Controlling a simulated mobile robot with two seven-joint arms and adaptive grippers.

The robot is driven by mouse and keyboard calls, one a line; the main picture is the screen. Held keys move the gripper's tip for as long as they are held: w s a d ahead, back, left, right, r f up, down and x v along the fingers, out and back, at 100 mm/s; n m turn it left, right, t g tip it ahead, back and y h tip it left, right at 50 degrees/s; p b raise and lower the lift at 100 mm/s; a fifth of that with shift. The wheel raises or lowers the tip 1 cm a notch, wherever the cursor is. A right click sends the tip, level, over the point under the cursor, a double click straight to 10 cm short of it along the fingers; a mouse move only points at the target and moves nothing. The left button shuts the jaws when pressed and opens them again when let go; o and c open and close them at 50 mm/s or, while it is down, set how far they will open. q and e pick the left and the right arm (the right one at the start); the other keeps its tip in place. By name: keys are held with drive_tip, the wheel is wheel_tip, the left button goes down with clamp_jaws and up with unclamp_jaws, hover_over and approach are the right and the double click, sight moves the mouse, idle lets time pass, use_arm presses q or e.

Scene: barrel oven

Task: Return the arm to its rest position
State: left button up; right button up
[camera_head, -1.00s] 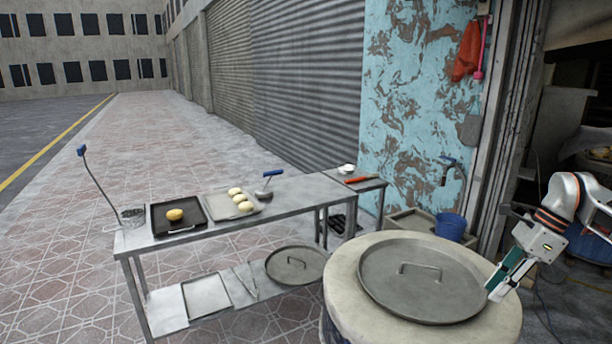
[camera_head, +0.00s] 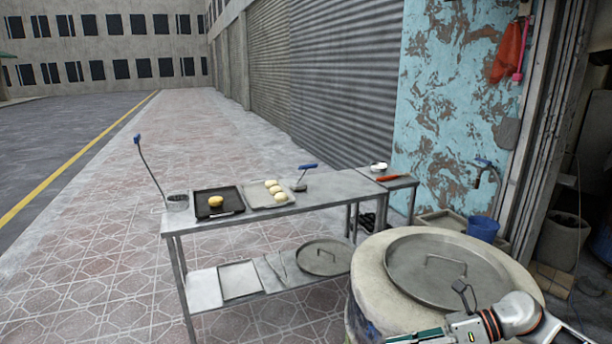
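My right arm comes in from the lower right, in front of the barrel oven (camera_head: 366,290). My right gripper (camera_head: 412,338) lies low at the bottom edge, pointing left, partly cut off by the frame. I see nothing clearly in it, and its finger gap does not show. The round metal lid (camera_head: 440,290) with its bar handle rests on top of the oven, and the arm overlaps the near side of the oven top. My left gripper is not in view.
A metal table (camera_head: 330,190) stands left of the oven. It holds a dark tray (camera_head: 229,203) with one dough piece, a lighter tray (camera_head: 262,205) with several dough balls, and a blue-handled tool (camera_head: 305,172). A blue bucket (camera_head: 483,229) stands behind the oven. Paving at left is clear.

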drive_tip(key=s+a+m+t+y, duration=0.25)
drive_tip(key=a+m+t, duration=0.35)
drive_tip(key=a+m, duration=0.35)
drive_tip(key=s+d+f+m+t+h, duration=0.1)
drive_tip(key=s+d+f+m+h, duration=0.1)
drive_tip(key=s+f+m+h, duration=0.2)
drive_tip(key=s+d+f+m+h, duration=0.3)
drive_tip(key=s+f+m, duration=0.4)
drive_tip(key=f+m, duration=0.4)
drive_tip(key=s+d+f+m+t+h, duration=0.1)
drive_tip(key=s+d+f+m+h, duration=0.2)
drive_tip(key=m, duration=1.3)
wheel_tip(320, 180, down, 6)
drive_tip(key=s+h, duration=0.2)
drive_tip(key=h, duration=0.1)
drive_tip(key=shift+s+r+t, duration=0.2)
drive_tip(key=shift+r+t, duration=0.05)
drive_tip(key=shift+t, duration=0.05)
